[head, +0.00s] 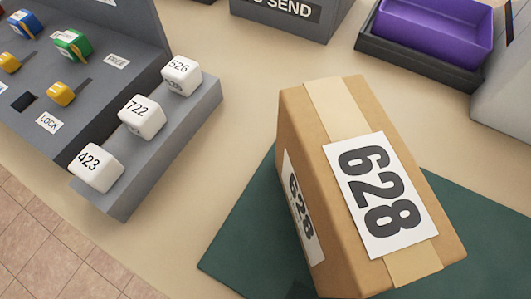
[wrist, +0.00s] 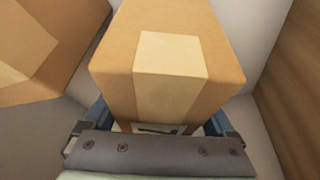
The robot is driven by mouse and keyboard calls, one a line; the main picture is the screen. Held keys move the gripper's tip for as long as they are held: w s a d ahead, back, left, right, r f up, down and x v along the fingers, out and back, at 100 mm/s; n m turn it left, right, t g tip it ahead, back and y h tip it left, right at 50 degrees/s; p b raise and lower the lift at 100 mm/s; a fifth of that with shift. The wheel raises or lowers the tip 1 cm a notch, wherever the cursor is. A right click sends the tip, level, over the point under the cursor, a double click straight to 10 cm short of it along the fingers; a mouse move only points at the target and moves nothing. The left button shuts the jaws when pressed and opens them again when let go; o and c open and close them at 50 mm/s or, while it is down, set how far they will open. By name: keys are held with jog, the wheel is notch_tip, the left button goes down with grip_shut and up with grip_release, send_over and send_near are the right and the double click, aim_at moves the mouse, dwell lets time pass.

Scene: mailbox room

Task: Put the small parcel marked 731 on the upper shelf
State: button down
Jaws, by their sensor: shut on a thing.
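My gripper (wrist: 160,114) shows in the wrist view, its blue fingers on either side of a small brown cardboard parcel (wrist: 215,50) with a paler tape strip. It is shut on this parcel. A bit of a white label with dark print shows low on the parcel's near face, mostly hidden by the gripper's grey bar, so I cannot read its number. No label reading 731 is legible in either view. The upper shelf cannot be made out for certain. My gripper is not in the head view.
In the wrist view, another cardboard parcel (wrist: 45,45) is close on the left, and a brown wood-like surface (wrist: 299,85) on the right. In the head view, a parcel marked 628 (head: 290,140) stands on a green mat (head: 240,235), near numbered white blocks (head: 140,115) and a purple tray (head: 435,50).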

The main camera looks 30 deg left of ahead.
grip_release()
jog(key=p+v, duration=0.3)
jog(key=v, duration=0.3)
jog(key=shift+s+r, duration=0.1)
jog(key=shift+r, duration=0.25)
jog(key=shift+s+a+r, duration=0.15)
jog(key=shift+s+r, duration=0.05)
jog(key=shift+r, duration=0.2)
